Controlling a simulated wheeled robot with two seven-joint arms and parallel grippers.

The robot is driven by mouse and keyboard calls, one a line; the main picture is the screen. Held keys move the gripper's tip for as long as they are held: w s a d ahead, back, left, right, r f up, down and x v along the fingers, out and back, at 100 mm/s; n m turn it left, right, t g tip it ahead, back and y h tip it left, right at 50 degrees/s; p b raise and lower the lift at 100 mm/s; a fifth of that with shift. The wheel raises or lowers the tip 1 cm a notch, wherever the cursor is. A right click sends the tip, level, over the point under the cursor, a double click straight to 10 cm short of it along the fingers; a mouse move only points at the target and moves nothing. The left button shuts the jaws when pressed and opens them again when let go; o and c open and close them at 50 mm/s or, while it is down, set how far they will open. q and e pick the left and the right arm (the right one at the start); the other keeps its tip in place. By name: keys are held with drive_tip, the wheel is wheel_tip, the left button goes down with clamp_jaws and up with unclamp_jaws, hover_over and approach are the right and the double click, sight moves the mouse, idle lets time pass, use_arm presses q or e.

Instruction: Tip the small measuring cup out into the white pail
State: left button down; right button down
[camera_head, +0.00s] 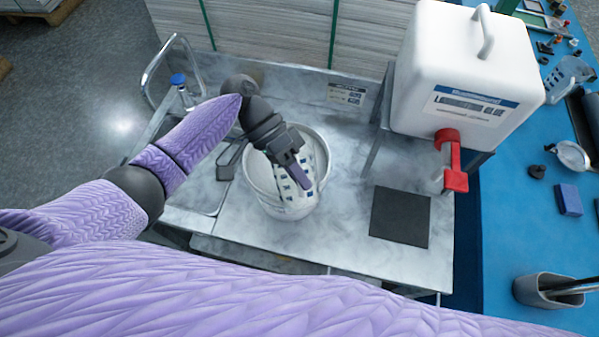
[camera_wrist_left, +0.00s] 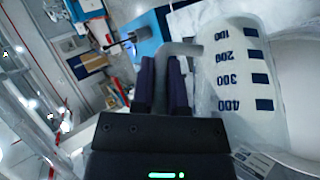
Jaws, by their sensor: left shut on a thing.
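The translucent white measuring cup with dark blue squares (camera_head: 309,160) is over the white pail (camera_head: 253,187), within its rim outline in the head view. My left gripper (camera_head: 302,179) is shut on the cup's grey handle (camera_wrist_left: 182,48), which shows between the fingers in the left wrist view. There the cup wall (camera_wrist_left: 238,72) carries marks from 100 at the top to 400 lower down. The cup looks tilted; its contents and any pouring stream cannot be made out. The pail's inside is partly hidden by the cup and gripper. My right gripper is out of view.
A white canister (camera_head: 462,75) with a red tap (camera_head: 451,160) stands at the back right. A dark square pad (camera_head: 400,216) lies below it. A blue-capped bottle (camera_head: 183,92) is at the left. A blue bench (camera_head: 515,215) with several items is at the right.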

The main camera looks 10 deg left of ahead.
use_arm(q)
drive_tip(key=shift+a+f, duration=0.1)
idle(0.4)
drive_tip(key=shift+w+b, duration=0.2)
drive_tip(key=shift+b, duration=0.2)
drive_tip(key=shift+w+a+r+g+h+b, duration=0.2)
drive_tip(key=shift+w+a+g+h+b, duration=0.1)
drive_tip(key=shift+w+g+h+b, duration=0.25)
drive_tip(key=shift+r+n+g, duration=0.25)
drive_tip(key=shift+n, duration=0.05)
drive_tip(key=shift+s+r, duration=0.1)
drive_tip(key=shift+s, duration=0.1)
